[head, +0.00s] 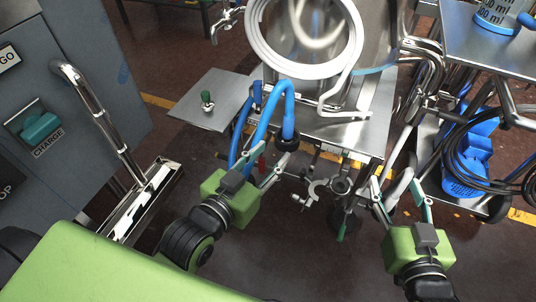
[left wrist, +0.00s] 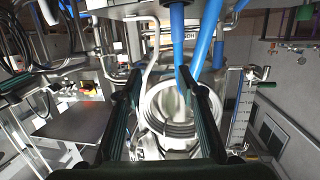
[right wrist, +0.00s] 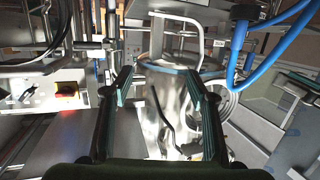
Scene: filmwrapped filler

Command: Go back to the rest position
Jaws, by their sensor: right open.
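My left gripper (head: 262,172) is in the lower middle of the head view, in front of the steel machine and close to the blue hoses (head: 266,118). Its two fingers stand well apart in the left wrist view (left wrist: 165,85), with nothing seen held between them. I cannot tell whether a finger touches a hose. My right gripper (head: 402,194) is at the lower right of the head view. Its fingers are spread and empty, also in the right wrist view (right wrist: 160,85), where a shiny steel vessel (right wrist: 172,110) shows beyond them.
A steel table (head: 350,137) carries the vessel with a white coiled hose (head: 301,70). A grey cabinet (head: 75,110) with a handrail stands at the left. Dark floor (head: 290,260) lies between the grippers.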

